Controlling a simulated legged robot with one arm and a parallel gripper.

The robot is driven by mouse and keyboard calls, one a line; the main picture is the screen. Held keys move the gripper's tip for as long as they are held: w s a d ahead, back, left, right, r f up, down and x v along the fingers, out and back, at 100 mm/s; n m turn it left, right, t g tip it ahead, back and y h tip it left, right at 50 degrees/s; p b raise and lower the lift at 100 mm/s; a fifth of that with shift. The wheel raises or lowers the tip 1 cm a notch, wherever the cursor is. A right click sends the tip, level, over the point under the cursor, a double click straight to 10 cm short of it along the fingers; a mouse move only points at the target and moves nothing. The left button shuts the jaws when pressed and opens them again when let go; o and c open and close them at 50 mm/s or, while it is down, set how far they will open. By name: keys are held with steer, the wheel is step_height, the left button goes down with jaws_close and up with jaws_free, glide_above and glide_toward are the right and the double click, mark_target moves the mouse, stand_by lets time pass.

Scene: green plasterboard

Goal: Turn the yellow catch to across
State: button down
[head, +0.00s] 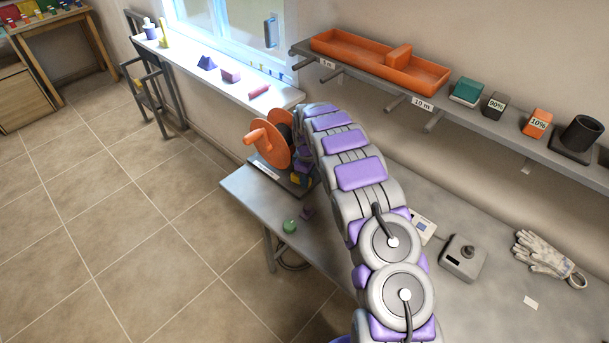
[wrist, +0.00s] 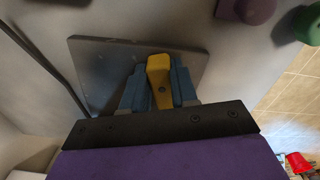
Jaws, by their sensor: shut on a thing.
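The yellow catch (wrist: 160,73) shows in the wrist view against a grey plate (wrist: 90,62). Its long side runs roughly up and down the picture, and a small dark screw or dot is on its face. My gripper (wrist: 159,84) has its blue fingers shut on the catch, one on each side. In the head view, my gripper (head: 300,179) is at the far left end of the grey bench, beside the orange crank wheel (head: 275,147). A small yellow patch shows there, but my arm and the fixture hide most of the catch.
A green knob (head: 289,226) and a purple piece (head: 307,213) are on the bench close to my gripper. A grey box with a knob (head: 463,258) and gloves (head: 548,256) lie at right. A shelf (head: 470,110) with an orange tray (head: 380,62) runs above the bench.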

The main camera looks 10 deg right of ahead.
steer(key=m, duration=0.2)
steer(key=m+p, duration=0.1)
steer(key=shift+s+d+f, duration=0.2)
steer(key=shift+s+d, duration=0.05)
steer(key=shift+s, duration=0.15)
steer(key=shift+s+f+m, duration=0.1)
steer(key=shift+s+m, duration=0.05)
steer(key=shift+m, duration=0.45)
steer(key=c, duration=1.1)
jaws_free()
steer(key=shift+s, duration=0.1)
steer(key=shift+c, duration=0.2)
steer(key=shift+o, duration=1.3)
steer(key=shift+w+d, duration=0.1)
steer(key=shift+w, duration=0.1)
steer(key=shift+w+a+r+p, duration=0.1)
steer(key=shift+a+r+p, duration=0.25)
steer(key=shift+r, duration=0.15)
step_height(320, 180, up, 16)
steer(key=p, duration=0.1)
steer(key=shift+d+r+p, duration=0.25)
steer(key=shift+p, duration=0.15)
